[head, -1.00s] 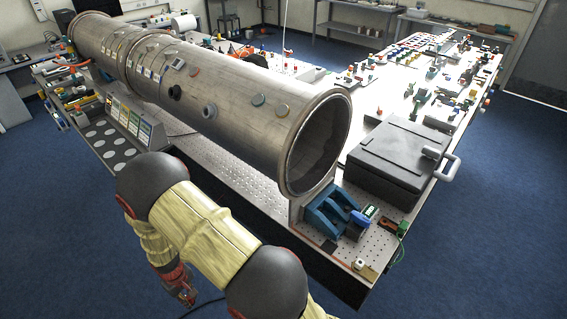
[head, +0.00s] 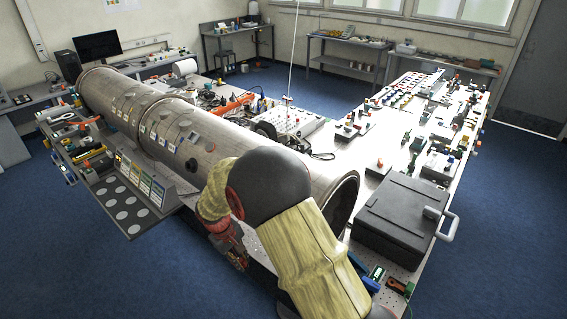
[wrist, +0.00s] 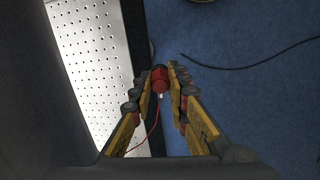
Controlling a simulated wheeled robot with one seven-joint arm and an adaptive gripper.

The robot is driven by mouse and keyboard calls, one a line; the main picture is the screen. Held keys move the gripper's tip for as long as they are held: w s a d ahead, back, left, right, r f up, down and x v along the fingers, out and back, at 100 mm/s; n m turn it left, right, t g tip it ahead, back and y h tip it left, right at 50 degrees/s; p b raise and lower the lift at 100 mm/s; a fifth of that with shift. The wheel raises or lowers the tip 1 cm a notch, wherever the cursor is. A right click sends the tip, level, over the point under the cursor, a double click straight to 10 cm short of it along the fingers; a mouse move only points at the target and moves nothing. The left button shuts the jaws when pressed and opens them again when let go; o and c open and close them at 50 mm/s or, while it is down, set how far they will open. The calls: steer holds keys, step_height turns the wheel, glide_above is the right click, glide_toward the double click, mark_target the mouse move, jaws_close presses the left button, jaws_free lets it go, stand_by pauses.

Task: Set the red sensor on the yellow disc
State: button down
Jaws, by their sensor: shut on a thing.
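My gripper (wrist: 160,84) is shut on the red sensor (wrist: 159,79) in the wrist view. The sensor is small and sits between the fingertips, with a thin red wire trailing from it. In the head view my gripper (head: 236,254) hangs low, in front of the near side of the large metal pipe (head: 150,112) and apart from it. The sensor is too small to make out there. Small round discs dot the pipe's side, but I cannot tell which is yellow. My arm hides the pipe's near right part.
A panel with grey circles (head: 125,212) juts out at the left of the pipe. A black case (head: 400,220) stands right of the pipe's open end. The perforated table top (wrist: 92,50) lies left of my gripper in the wrist view, with blue floor (wrist: 250,95) at right.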

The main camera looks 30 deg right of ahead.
steer(key=s+d+r+n+t+h+p, duration=0.15)
steer(key=r+p, duration=0.35)
steer(key=r, duration=0.7)
steer(key=d+r+n+g+p, duration=0.15)
steer(key=r+p, duration=0.25)
steer(key=r, duration=0.8)
steer(key=s+d+r+n+t+h+p, duration=0.1)
steer(key=s+d+r+n+p, duration=0.1)
steer(key=r, duration=0.4)
steer(key=s+d+r+n+t+h+p, duration=0.1)
steer(key=s+d+r+n+t, duration=0.1)
steer(key=s+d+r, duration=0.2)
steer(key=shift+s+d+r+p, duration=0.4)
steer(key=shift+d+r, duration=0.65)
steer(key=shift+d, duration=0.1)
steer(key=shift+h, duration=0.25)
steer(key=shift+b+x, duration=1.65)
steer(key=shift+x, duration=1.15)
steer(key=shift+s+b+x, duration=0.15)
steer(key=shift+b+x, duration=0.35)
steer(key=shift+x, duration=0.15)
steer(key=shift+s+b+x, duration=0.1)
steer(key=shift+b+x, duration=0.4)
steer(key=shift+x, duration=0.2)
